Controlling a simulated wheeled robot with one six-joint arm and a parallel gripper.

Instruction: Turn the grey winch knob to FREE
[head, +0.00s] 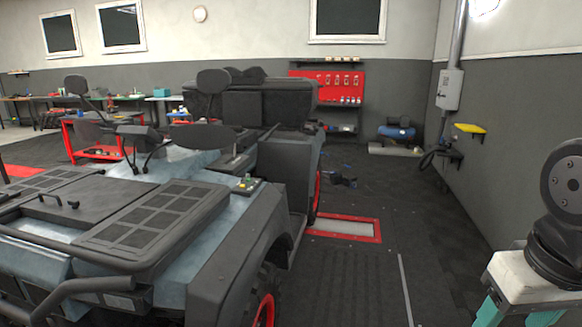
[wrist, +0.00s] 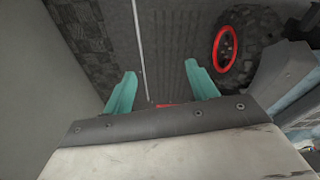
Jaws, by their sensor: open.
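The grey winch knob cannot be made out in either view. A utility vehicle (head: 190,205) with grey-blue bodywork and black panels fills the left and middle of the head view. A small box with yellow and coloured parts (head: 247,184) sits on its near side; its details are too small to read. My gripper (wrist: 160,85) is open and empty, its two teal fingers apart over the floor in the wrist view. In the head view its teal parts show at the bottom right, to the right of the vehicle and apart from it.
A black tyre with a red rim (wrist: 225,48) is at the upper right of the wrist view. A black front bar (head: 75,287) runs along the vehicle's near end. A red-framed floor plate (head: 345,228) lies beside the vehicle. The dark floor between vehicle and right wall is mostly clear.

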